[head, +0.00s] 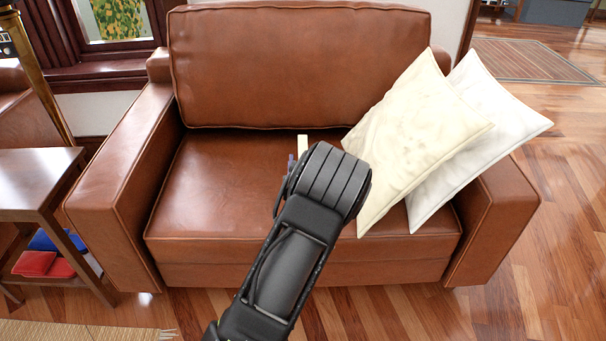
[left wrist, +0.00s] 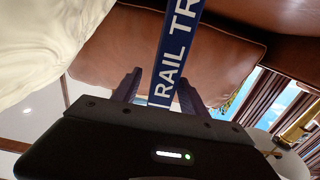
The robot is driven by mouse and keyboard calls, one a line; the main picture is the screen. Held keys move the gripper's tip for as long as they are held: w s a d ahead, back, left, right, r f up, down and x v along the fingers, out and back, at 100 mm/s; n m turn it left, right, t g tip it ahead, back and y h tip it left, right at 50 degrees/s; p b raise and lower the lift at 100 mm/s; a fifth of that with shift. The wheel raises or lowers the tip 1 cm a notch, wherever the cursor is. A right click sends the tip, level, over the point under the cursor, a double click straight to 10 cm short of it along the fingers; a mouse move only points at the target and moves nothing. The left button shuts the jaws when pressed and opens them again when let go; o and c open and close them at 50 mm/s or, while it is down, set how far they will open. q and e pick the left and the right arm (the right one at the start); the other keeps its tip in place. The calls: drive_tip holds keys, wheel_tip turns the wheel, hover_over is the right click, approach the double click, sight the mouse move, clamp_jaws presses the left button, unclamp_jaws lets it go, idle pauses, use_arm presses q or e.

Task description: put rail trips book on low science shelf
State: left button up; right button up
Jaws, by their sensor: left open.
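The rail trips book shows in the left wrist view as a blue spine (left wrist: 178,50) with white letters reading "RAIL TR". In the head view only a narrow cream part (head: 302,144) of it shows on the sofa seat, beyond my left arm. My left gripper (left wrist: 159,82) is open, with one dark finger on each side of the spine. I cannot tell whether the fingers touch it. In the head view my arm link hides most of this gripper. My right gripper is not in view. I see no shelf marked science.
The brown leather sofa (head: 215,185) has broad armrests and a backrest behind the book. Two pale cushions (head: 415,135) lean at its right. A dark side table (head: 35,180) with red (head: 35,263) and blue items below stands left. Wooden floor is clear at right.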

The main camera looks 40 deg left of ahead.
sight(302, 139)
use_arm(q)
drive_tip(key=x, duration=0.3)
drive_tip(key=shift+w+a+b, duration=0.25)
drive_tip(key=shift+a+b, duration=0.05)
drive_tip(key=shift+c, duration=0.3)
clamp_jaws()
idle(0.4)
drive_tip(key=shift+r, duration=0.1)
idle(0.7)
